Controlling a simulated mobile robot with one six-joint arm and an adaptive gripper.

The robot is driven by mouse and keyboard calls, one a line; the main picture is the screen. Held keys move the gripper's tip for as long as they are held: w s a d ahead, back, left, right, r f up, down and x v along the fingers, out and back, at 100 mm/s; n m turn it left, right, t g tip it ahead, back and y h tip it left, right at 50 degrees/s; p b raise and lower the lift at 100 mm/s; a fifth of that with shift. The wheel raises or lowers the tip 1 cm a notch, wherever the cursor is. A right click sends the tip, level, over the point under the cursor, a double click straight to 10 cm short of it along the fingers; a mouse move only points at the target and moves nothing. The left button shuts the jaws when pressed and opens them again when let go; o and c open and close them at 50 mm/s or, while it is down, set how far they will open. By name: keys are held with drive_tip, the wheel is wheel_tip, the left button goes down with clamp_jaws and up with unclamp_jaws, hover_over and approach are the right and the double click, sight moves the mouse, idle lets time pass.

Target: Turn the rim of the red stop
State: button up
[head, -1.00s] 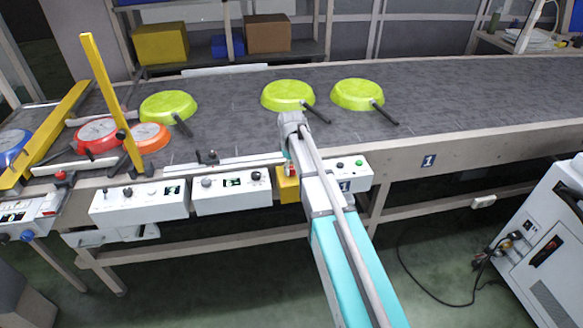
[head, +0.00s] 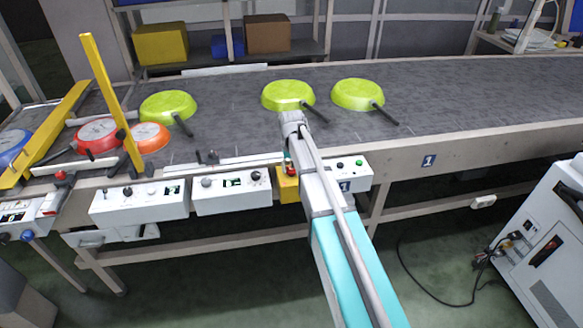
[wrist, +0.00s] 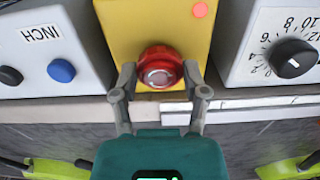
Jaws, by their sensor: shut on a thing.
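The red stop (wrist: 160,68) is a round red button on a yellow box (wrist: 120,22) in the wrist view. My gripper (wrist: 160,78) has one finger on each side of its rim and is shut on it. In the head view the yellow box (head: 288,190) hangs at the conveyor's front edge, and a bit of the red stop (head: 291,170) shows beside my arm. The fingertips are hidden there by my arm.
White control boxes (head: 232,193) stand close on both sides of the yellow box. Green pans (head: 289,95) lie upside down on the conveyor belt (head: 460,95) behind. A yellow bar (head: 110,100) rises at the left, by orange and red pans.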

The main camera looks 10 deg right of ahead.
drive_tip(key=shift+m, duration=0.4)
drive_tip(key=o, duration=1.2)
drive_tip(key=shift+c, duration=0.2)
drive_tip(key=shift+n, duration=0.5)
